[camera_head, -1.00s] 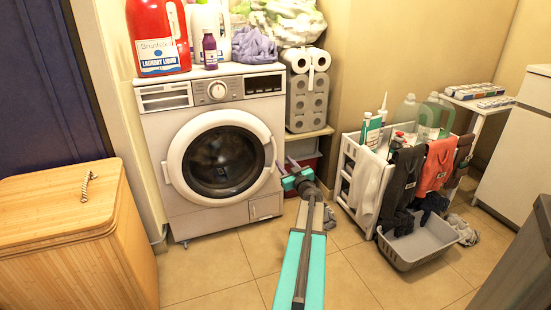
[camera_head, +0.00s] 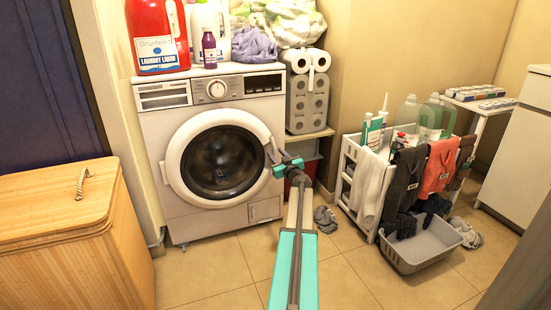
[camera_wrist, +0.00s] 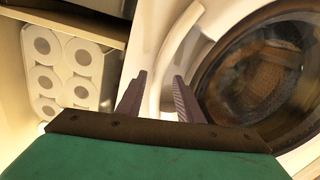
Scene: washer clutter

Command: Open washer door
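The white washer (camera_head: 162,120) stands against the back wall with its round door (camera_head: 222,160) shut. The dark glass of the door also shows in the wrist view (camera_wrist: 262,75). The door handle (camera_wrist: 172,65) is a pale curved bar on the rim, at the door's right side in the head view. My gripper (camera_head: 275,152) is at that right side of the door. In the wrist view my gripper (camera_wrist: 158,92) has its two fingers spread apart, with the lower handle end appearing between them. I cannot tell whether either finger touches it.
Paper-roll packs (camera_head: 306,95) stand on a shelf right of the washer. A white rack with bottles and cloths (camera_head: 348,165) and a grey basket (camera_head: 420,245) stand at right. A wooden hamper (camera_head: 75,230) is at left.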

